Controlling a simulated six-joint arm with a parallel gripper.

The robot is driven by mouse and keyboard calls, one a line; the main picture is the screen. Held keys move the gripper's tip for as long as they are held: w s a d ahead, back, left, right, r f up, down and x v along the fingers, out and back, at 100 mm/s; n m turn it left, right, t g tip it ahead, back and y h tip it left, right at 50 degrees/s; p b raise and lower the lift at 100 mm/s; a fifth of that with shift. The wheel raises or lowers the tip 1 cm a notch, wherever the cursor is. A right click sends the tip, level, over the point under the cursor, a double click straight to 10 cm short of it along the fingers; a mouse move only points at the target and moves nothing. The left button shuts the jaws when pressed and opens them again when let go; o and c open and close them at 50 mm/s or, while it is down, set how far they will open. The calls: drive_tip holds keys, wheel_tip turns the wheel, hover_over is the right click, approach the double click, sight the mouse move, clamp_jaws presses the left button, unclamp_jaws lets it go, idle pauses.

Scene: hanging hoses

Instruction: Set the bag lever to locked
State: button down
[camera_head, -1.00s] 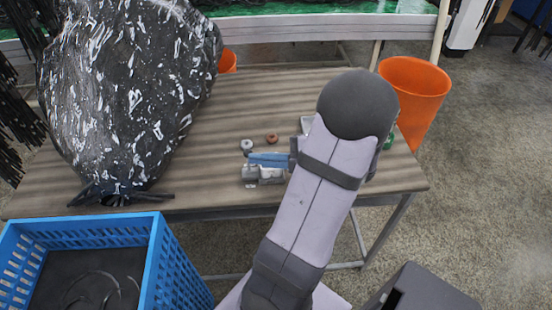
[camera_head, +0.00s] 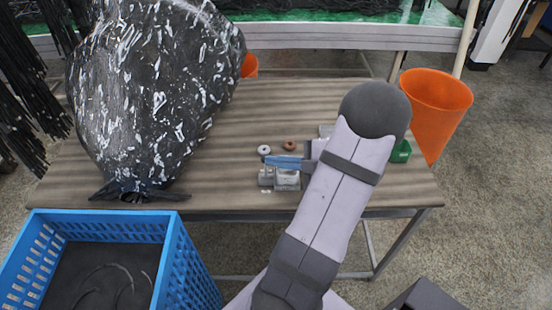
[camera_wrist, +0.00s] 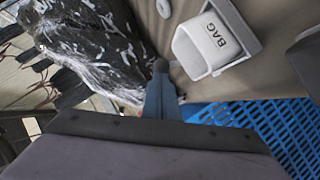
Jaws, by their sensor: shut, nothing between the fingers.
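The bag lever's unit (camera_head: 280,180) is a small grey fixture near the front edge of the table. In the wrist view, its pale block marked "BAG" (camera_wrist: 208,40) sits in a grey frame.
A blue crate (camera_head: 180,260) stands in front at left. An orange bin (camera_head: 437,105) is at right. A grey ring (camera_head: 264,150) and a brown ring (camera_head: 289,145) lie behind the fixture.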

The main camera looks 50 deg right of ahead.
drive_tip(key=shift+w+d+p, duration=0.55)
drive_tip(key=shift+d, duration=0.05)
drive_tip(key=shift+s+a, duration=0.15)
drive_tip(key=shift+a, duration=0.05)
drive_tip(key=shift+s+a+f, duration=0.1)
drive_tip(key=shift+s+a, duration=0.3)
drive_tip(key=shift+s+a+r+p, duration=0.15)
drive_tip(key=shift+s+r+p, duration=0.15)
drive_tip(key=shift+r+p, duration=0.25)
drive_tip(key=a+r+p+v, duration=0.1)
drive_tip(key=v, duration=1.1)
drive_tip(key=shift+w+r, duration=0.2)
drive_tip(key=shift+r, duration=0.2)
